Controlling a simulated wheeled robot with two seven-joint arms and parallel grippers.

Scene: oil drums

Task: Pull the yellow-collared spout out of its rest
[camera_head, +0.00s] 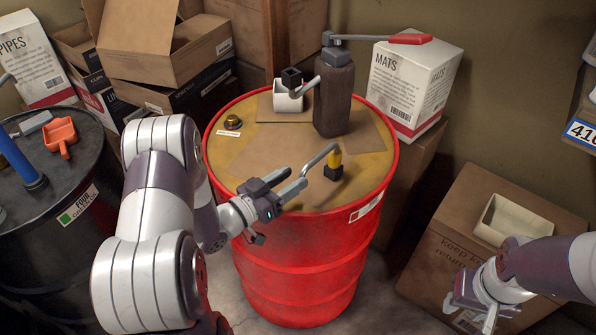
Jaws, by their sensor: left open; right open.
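The spout is a bent grey tube with a yellow collar (335,158). It stands upright in a small black rest (333,173) on the right part of the red drum's top (250,168). Its grey tube bends down to the left. My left gripper (297,181) is open and just left of the spout, its fingers pointing right towards it. The tube's free end is close to the fingertips; I cannot tell whether they touch. My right gripper (470,312) is open and empty at the lower right, far from the spout.
A dark brown pump (333,100) with a red handle (409,39) stands at the drum's back, beside a white cup (289,99) and another black block (291,78). A brass cap (233,122) is at left. A dark drum (85,165) and cardboard boxes surround the red drum.

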